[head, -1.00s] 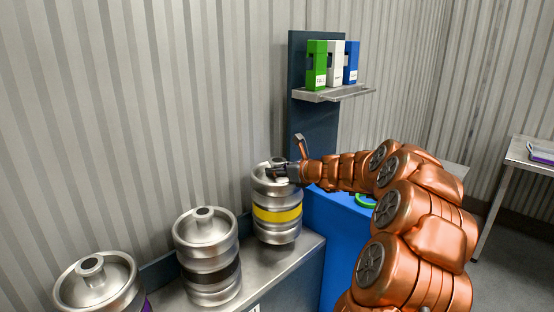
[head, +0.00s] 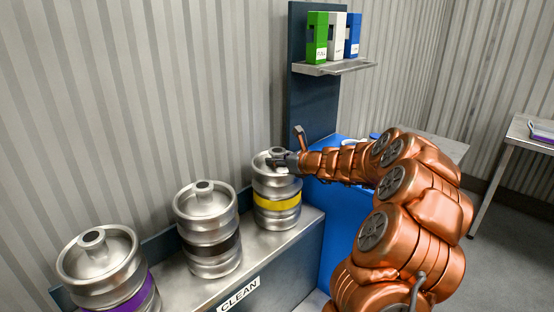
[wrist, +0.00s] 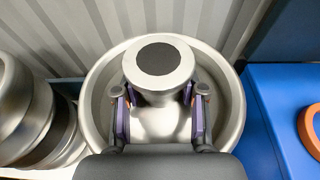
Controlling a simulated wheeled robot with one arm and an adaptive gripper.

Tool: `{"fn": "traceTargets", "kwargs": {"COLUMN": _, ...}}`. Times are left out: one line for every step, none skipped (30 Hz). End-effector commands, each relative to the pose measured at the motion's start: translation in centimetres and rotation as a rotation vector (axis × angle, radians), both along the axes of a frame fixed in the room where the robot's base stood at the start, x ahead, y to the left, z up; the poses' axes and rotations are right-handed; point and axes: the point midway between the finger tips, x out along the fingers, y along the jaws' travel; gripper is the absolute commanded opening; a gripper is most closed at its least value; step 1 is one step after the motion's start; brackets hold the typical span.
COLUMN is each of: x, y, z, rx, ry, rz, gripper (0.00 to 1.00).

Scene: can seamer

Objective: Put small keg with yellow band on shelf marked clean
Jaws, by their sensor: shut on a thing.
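The small keg with the yellow band (head: 277,201) is upright at the right end of the metal shelf (head: 251,258), which bears a CLEAN label (head: 239,294). Its base appears to rest on the shelf top. My gripper (head: 284,160) is at the keg's top from the right. In the wrist view my gripper (wrist: 160,108) has its two fingers on either side of the keg's neck (wrist: 158,62), shut on it. The keg's rim (wrist: 93,105) surrounds the fingers.
A black-banded keg (head: 210,246) stands just left on the same shelf, with a purple-banded keg (head: 105,265) further left. A blue surface (head: 332,220) lies to the right. A wall rack (head: 335,67) holds green, white and blue boxes. The corrugated wall is close behind.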

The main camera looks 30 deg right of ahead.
Motion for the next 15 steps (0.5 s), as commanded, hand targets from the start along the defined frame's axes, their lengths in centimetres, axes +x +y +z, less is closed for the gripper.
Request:
{"fn": "traceTargets", "kwargs": {"x": 0.01, "y": -0.02, "z": 0.13, "rx": 0.001, "ry": -0.004, "rz": 0.000, "gripper": 0.00}}
{"fn": "traceTargets", "kwargs": {"x": 0.02, "y": -0.02, "z": 0.06, "rx": 0.001, "ry": -0.004, "rz": 0.000, "gripper": 0.00}}
{"fn": "traceTargets", "kwargs": {"x": 0.00, "y": -0.01, "z": -0.06, "rx": 0.000, "ry": -0.002, "rz": 0.000, "gripper": 0.43}}
{"fn": "traceTargets", "kwargs": {"x": 0.01, "y": -0.01, "z": -0.05, "rx": 0.000, "ry": -0.002, "rz": 0.000, "gripper": 0.46}}
{"fn": "traceTargets", "kwargs": {"x": 0.01, "y": 0.00, "z": -0.04, "rx": 0.000, "ry": -0.002, "rz": 0.000, "gripper": 0.49}}
{"fn": "traceTargets", "kwargs": {"x": 0.01, "y": 0.00, "z": -0.07, "rx": 0.000, "ry": -0.002, "rz": 0.000, "gripper": 0.54}}
{"fn": "traceTargets", "kwargs": {"x": 0.01, "y": 0.00, "z": -0.08, "rx": -0.001, "ry": -0.001, "rz": 0.000, "gripper": 0.57}}
{"fn": "traceTargets", "kwargs": {"x": 0.01, "y": 0.00, "z": -0.08, "rx": -0.001, "ry": -0.001, "rz": 0.000, "gripper": 0.60}}
{"fn": "traceTargets", "kwargs": {"x": 0.01, "y": 0.01, "z": -0.10, "rx": -0.001, "ry": -0.001, "rz": 0.000, "gripper": 0.64}}
{"fn": "traceTargets", "kwargs": {"x": 0.01, "y": 0.01, "z": -0.10, "rx": -0.001, "ry": -0.001, "rz": 0.000, "gripper": 0.66}}
{"fn": "traceTargets", "kwargs": {"x": 0.02, "y": 0.01, "z": -0.11, "rx": 0.000, "ry": -0.001, "rz": 0.001, "gripper": 0.66}}
{"fn": "traceTargets", "kwargs": {"x": 0.01, "y": 0.02, "z": -0.11, "rx": 0.000, "ry": -0.001, "rz": 0.001, "gripper": 0.66}}
{"fn": "traceTargets", "kwargs": {"x": 0.01, "y": 0.02, "z": -0.11, "rx": 0.000, "ry": -0.001, "rz": 0.001, "gripper": 0.66}}
{"fn": "traceTargets", "kwargs": {"x": 0.01, "y": 0.01, "z": -0.12, "rx": 0.000, "ry": -0.001, "rz": 0.001, "gripper": 0.66}}
{"fn": "traceTargets", "kwargs": {"x": 0.01, "y": 0.01, "z": -0.13, "rx": 0.000, "ry": -0.001, "rz": 0.000, "gripper": 0.66}}
